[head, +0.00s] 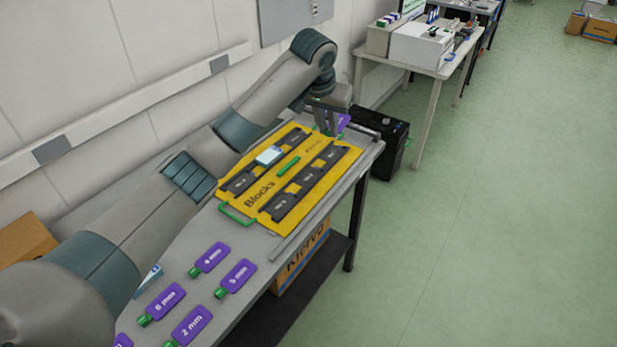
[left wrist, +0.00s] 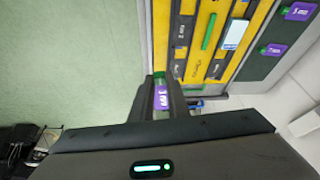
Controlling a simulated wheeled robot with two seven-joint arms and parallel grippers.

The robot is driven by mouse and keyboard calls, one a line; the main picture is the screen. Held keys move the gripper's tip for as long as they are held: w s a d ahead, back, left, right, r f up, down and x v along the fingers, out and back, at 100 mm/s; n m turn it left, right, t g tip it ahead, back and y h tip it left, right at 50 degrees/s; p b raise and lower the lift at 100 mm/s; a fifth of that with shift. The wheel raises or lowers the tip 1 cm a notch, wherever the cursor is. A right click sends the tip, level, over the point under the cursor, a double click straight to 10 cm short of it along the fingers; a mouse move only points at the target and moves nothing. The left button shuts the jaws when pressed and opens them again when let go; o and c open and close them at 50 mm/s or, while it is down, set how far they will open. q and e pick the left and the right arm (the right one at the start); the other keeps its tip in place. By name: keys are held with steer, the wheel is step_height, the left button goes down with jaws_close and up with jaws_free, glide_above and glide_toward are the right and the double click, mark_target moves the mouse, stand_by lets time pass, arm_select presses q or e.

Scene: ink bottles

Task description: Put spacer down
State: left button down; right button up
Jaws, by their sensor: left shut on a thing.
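My left gripper (head: 326,116) is over the far end of the table, just past the yellow board. It is shut on a purple spacer (left wrist: 162,97), whose white label looks like 3 mm. The spacer lies between the two fingers in the left wrist view. In the head view, purple (head: 343,121) shows beside the fingers. I cannot tell whether the spacer touches the table. My right gripper is not in view.
Several purple spacers with green ends, including 6 mm (head: 165,301) and 2 mm (head: 192,325), lie at the table's near end. Two more tags (left wrist: 298,11) lie beside the board in the left wrist view. A black crate (head: 381,140) stands beyond the table.

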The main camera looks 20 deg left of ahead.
arm_select(q)
steer(key=w+d+f+m, duration=0.1)
steer(key=w+d+f, duration=0.2)
steer(key=f, duration=0.4)
steer(key=shift+w+f+m+h, duration=0.3)
steer(key=shift+w+f+m, duration=0.05)
steer(key=shift+w+m, duration=0.05)
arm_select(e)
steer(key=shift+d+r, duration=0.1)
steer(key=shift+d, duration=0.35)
arm_select(q)
steer(key=shift+a, duration=0.2)
